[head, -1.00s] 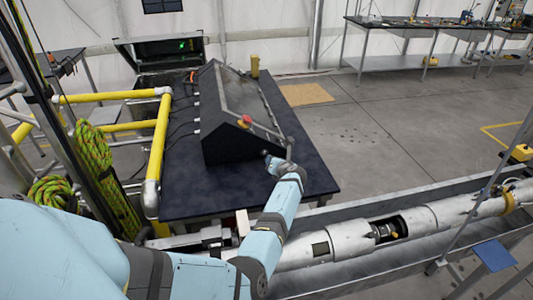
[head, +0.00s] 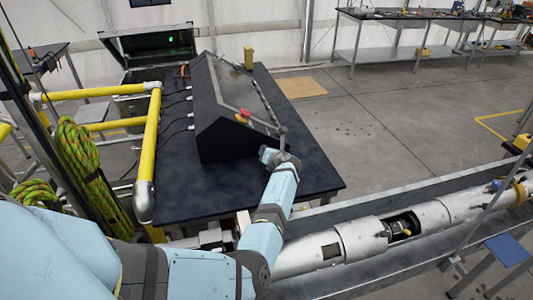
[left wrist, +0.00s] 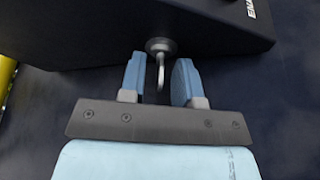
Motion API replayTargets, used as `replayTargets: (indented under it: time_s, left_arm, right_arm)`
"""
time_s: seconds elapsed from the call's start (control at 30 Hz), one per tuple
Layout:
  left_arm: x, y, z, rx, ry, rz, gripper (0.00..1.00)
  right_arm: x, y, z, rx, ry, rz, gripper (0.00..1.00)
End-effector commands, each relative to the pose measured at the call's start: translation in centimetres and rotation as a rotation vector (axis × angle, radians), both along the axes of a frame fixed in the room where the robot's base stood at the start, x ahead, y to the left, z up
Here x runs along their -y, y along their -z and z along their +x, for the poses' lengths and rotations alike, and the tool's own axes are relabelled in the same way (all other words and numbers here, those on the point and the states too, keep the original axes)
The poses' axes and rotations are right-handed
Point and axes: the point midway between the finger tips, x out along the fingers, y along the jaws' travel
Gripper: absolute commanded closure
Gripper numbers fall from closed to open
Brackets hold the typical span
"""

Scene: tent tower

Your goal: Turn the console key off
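The black sloped console (head: 222,145) stands on a dark table, with a red button (head: 243,114) on its top edge. In the left wrist view, the key (left wrist: 160,66) sticks out from a round metal lock on the dark console face (left wrist: 100,35). It looks like a thin metal loop. My left gripper (left wrist: 158,82) is open, with one blue finger on each side of the key and a visible gap to each. In the head view my left gripper (head: 267,155) is at the console's near right end, and the key is too small to make out. My right gripper is not in view.
The dark table (head: 310,178) has bare surface around the console. Yellow railing (head: 148,150) and green rope (head: 82,160) are at the left. A long silver tube (head: 360,240) lies in a metal trough in front. Open floor is at the right.

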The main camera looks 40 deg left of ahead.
Motion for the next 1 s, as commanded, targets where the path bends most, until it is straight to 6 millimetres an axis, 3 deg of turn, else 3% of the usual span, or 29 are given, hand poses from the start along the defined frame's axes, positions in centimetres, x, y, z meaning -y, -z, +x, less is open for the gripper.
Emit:
replayTargets:
  time_s: [0.17,0.3,0.57,1.0]
  left_arm:
    - [0.0,0.0,0.0,0.0,0.0,0.0,0.72]
    - [0.0,0.0,0.0,0.0,0.0,0.0,1.0]
    - [0.0,-0.1,0.0,0.005,0.0,-0.004,1.0]
    - [-0.3,-0.3,-0.3,0.174,0.0,-0.142,1.0]
  right_arm:
    - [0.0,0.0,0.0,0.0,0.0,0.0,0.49]
    - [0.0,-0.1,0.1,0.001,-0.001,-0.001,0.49]
    - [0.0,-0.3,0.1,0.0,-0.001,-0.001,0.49]
    - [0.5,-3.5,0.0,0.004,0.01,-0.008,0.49]
